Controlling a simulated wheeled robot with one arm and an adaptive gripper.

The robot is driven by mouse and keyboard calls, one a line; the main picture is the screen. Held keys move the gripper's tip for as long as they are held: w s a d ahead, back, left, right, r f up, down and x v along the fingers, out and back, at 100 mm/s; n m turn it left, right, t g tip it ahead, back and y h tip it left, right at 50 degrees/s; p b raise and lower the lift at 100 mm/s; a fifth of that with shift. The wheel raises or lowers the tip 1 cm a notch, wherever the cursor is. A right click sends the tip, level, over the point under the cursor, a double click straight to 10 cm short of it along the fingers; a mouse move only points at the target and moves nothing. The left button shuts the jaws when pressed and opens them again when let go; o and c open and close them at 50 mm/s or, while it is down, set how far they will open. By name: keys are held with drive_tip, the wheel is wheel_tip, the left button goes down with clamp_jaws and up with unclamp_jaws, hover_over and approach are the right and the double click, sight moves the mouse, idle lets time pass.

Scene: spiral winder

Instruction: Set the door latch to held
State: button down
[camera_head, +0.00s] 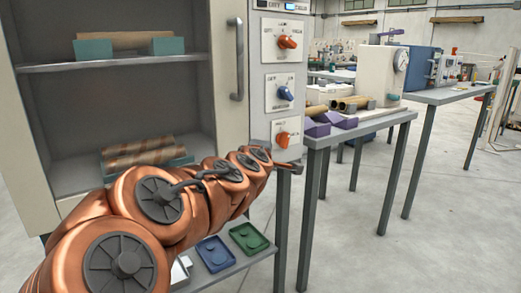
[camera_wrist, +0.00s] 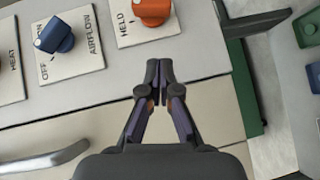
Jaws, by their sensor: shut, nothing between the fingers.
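The door latch appears to be the lowest orange knob (camera_head: 282,139) on the cabinet's control panel, just above my arm's end. In the wrist view an orange knob (camera_wrist: 152,10) sits on a white plate with the word HELD beside it, cut by the top edge. Its exact pointer setting is hard to read. My gripper (camera_wrist: 158,75) is shut and empty, below that knob in the picture and apart from it. In the head view my copper arm reaches to the panel's lower end, and the fingers are not clear there.
A blue AIRFLOW knob (camera_wrist: 53,36) is beside the orange one; another orange knob (camera_head: 287,42) tops the panel. A metal door handle (camera_head: 238,60) stands left of the panel. The cabinet holds tubes on shelves (camera_head: 115,62). A side table (camera_head: 360,128) stands right.

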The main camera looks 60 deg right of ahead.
drive_tip(key=p+v, duration=0.1)
drive_tip(key=v, duration=0.5)
drive_tip(key=shift+r, duration=0.1)
idle(0.7)
